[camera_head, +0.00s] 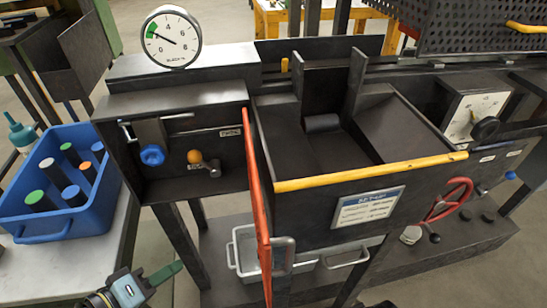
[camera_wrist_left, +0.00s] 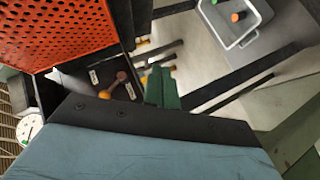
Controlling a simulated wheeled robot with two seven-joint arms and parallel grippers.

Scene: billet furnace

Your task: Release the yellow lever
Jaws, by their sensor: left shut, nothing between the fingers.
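The yellow lever shows as a round orange-yellow knob (camera_head: 195,157) on a short dark arm, inside the dark control box at the left of the furnace. In the left wrist view the yellow knob (camera_wrist_left: 105,94) is left of my fingers, apart from them. My left gripper (camera_head: 166,273) is low at the bottom left of the head view, below the control box, with its green fingers together and nothing held. Its green fingers (camera_wrist_left: 161,88) also show together in the left wrist view. My right gripper is not in view.
A red perforated door (camera_head: 258,200) stands open beside the control box. A blue valve knob (camera_head: 152,155) is left of the lever. A blue crate (camera_head: 45,228) of capped billets stands at left. A grey bin (camera_head: 235,252) sits below; a dial gauge (camera_head: 171,38) is above.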

